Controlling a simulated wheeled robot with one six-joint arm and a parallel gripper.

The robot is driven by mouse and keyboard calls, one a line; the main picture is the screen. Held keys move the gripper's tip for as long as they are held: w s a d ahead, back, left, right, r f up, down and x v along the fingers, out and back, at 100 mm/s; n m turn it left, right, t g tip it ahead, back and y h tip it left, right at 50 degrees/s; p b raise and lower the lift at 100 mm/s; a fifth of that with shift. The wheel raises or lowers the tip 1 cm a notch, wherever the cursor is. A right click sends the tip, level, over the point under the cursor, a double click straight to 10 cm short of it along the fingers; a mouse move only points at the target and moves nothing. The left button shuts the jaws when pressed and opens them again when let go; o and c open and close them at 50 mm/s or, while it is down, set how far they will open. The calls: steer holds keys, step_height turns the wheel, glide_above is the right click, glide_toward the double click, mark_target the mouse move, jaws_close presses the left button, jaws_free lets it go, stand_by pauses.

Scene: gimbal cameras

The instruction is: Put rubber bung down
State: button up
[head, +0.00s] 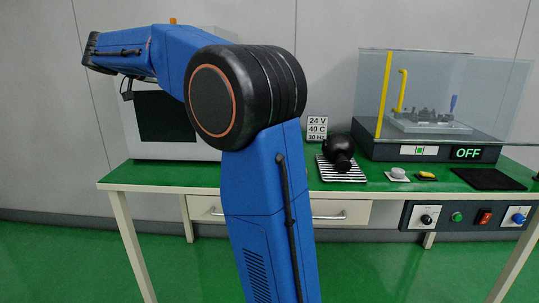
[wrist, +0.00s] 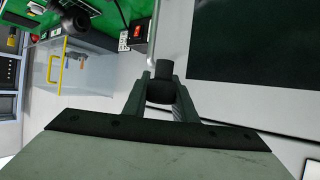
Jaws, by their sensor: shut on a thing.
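The rubber bung (wrist: 162,92) is a small dark, stepped cylinder in the wrist view. My gripper (wrist: 160,84) is shut on it, with one grey finger on each side. The bung is held up in the air, apart from the bench. In the head view my arm reaches to the upper left, and the gripper's fingers and the bung cannot be made out there.
A green-topped bench (head: 210,176) carries a white cabinet with a dark window (head: 165,117), a black round-bodied object (head: 340,150) on a striped mat, a clear-walled case (head: 430,90), small items and a black mat (head: 488,179). The front centre of the bench is hidden by my arm.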

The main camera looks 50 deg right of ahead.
mark_target(195, 173)
step_height(195, 173, down, 28)
stand_by(0.8)
steer(key=shift+f, duration=0.1)
steer(key=o, duration=1)
